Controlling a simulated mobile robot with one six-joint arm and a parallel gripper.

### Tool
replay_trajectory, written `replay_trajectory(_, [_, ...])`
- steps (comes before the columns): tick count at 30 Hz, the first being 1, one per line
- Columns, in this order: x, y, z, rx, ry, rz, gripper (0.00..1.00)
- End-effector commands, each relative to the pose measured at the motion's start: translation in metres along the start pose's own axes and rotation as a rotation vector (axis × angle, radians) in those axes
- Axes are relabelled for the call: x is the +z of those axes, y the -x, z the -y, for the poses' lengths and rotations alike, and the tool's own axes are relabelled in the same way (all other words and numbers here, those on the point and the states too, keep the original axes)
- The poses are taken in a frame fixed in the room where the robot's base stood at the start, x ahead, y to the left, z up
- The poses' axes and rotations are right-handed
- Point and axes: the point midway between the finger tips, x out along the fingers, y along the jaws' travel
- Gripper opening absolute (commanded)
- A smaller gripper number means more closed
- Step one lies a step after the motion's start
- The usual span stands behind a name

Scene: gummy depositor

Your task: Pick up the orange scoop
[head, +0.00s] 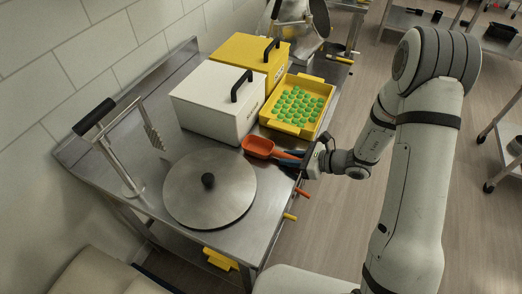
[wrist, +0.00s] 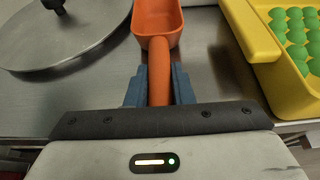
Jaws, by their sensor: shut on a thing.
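The orange scoop (head: 258,146) is on or just above the steel table, between the round metal lid and the yellow tray; I cannot tell whether it touches the table. In the wrist view the scoop (wrist: 158,20) has its bowl pointing away from me and its handle coming back toward my gripper. My gripper (wrist: 159,88) has its blue fingers on both sides of the handle and is shut on it. In the head view my gripper (head: 292,157) reaches in from the right over the table's edge.
A yellow tray of green gummies (head: 269,119) stands right beside the scoop. A white box (head: 205,100) and a yellow box (head: 240,56) with black handles stand behind. A round steel lid (head: 230,190) lies left of the scoop. A metal lever stand (head: 122,165) is farther left.

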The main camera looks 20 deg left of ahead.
Motion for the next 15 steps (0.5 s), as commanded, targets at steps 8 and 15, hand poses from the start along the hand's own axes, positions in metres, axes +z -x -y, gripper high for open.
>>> replay_trajectory(8, [0.0001,0.0003,0.0002,-0.001,0.000,0.000,0.00])
replay_trajectory(15, [0.0040,0.0020,0.0006,-0.001,0.002,0.001,0.00])
